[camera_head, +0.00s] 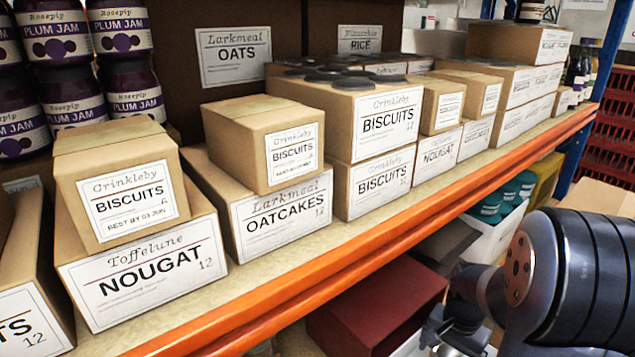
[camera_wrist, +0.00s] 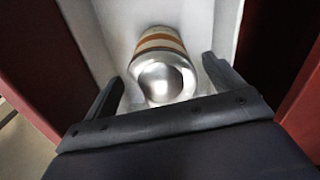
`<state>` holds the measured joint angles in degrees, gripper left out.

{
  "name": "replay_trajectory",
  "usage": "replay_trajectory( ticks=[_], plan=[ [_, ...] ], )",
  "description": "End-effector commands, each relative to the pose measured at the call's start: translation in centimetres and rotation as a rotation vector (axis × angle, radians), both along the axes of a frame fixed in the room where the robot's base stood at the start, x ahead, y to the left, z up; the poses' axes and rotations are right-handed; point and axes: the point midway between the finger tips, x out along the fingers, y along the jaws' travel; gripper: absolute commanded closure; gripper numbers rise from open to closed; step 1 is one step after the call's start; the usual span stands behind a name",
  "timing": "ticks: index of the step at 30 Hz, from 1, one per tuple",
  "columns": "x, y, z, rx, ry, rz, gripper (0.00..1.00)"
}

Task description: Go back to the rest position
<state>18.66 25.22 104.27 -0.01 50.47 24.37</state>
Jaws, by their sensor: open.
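In the wrist view my gripper (camera_wrist: 160,85) is open, with one dark finger at the left and one at the right. A can or jar with a shiny metal end and an orange and cream band (camera_wrist: 160,45) lies ahead between the fingers, inside a white-walled space. I cannot tell whether the fingers touch it. In the head view my arm reaches in from the lower right, below the orange shelf edge, and its end is low near a dark red box (camera_head: 375,305). The fingertips are not clear in the head view.
The orange-edged shelf (camera_head: 330,255) carries several cardboard boxes, including a nougat box (camera_head: 150,275) and an oatcakes box (camera_head: 285,215). Plum jam jars (camera_head: 65,95) stand at the back left. Red walls flank my gripper.

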Motion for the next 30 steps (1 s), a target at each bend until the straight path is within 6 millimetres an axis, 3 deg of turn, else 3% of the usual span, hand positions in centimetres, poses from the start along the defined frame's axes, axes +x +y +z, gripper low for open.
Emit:
replay_trajectory(
  ticks=[14, 19, 23, 24, 30],
  plan=[
    [0.0, 0.0, 0.5, 0.001, 0.001, 0.000, 0.11],
    [0.0, 0.0, -0.9, 0.001, 0.002, 0.000, 0.11],
    [-0.1, 0.0, -3.3, 0.002, 0.005, 0.000, 0.11],
    [0.1, 0.0, -1.3, -0.001, -0.004, 0.000, 0.11],
    [0.1, 0.0, 2.9, -0.001, -0.004, 0.000, 0.11]
  ],
)
